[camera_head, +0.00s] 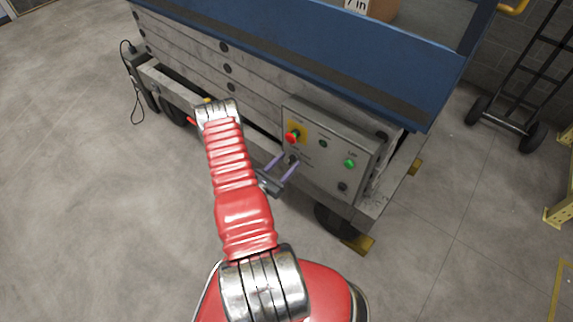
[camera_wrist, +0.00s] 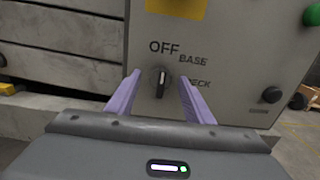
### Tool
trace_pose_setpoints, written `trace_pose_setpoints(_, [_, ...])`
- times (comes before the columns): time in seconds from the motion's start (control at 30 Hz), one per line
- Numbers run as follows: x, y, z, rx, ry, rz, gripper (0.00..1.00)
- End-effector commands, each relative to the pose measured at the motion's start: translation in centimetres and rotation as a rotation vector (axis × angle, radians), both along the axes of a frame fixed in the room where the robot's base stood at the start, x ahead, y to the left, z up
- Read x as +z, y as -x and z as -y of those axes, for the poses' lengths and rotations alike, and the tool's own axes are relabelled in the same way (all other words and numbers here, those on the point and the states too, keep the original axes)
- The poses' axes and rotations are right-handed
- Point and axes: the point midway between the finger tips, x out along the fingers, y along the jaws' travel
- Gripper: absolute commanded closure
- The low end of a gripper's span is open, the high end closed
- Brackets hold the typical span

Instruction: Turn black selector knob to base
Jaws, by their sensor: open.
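The black selector knob (camera_wrist: 161,83) is on the grey control panel (camera_wrist: 225,70), with its white mark pointing up toward the OFF label (camera_wrist: 162,47). The BASE label (camera_wrist: 193,60) is up and right of the knob, and a partly hidden label ending in "ECK" is lower right. My gripper (camera_wrist: 158,90) is open in front of the panel, with one purple finger on each side of the knob in the wrist view. The fingers look apart from the knob. In the head view my gripper (camera_head: 284,164) is at the panel's lower left.
The panel also carries a red knob on a yellow plate (camera_head: 298,126), a green button (camera_head: 350,163) and a black knob (camera_head: 342,187). The panel is on a lift with a blue platform (camera_head: 300,50). A hand truck (camera_head: 530,80) stands at right. The floor at left is clear.

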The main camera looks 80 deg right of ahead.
Motion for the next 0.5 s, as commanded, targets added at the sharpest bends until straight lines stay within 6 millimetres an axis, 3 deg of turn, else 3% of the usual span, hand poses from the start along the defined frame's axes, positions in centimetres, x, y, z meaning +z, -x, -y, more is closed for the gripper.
trace_pose_setpoints(0.17, [0.0,0.0,-0.01,0.0,0.0,0.0,0.54])
trace_pose_setpoints(0.5, [0.0,-0.03,-0.02,0.001,0.0,0.0,0.78])
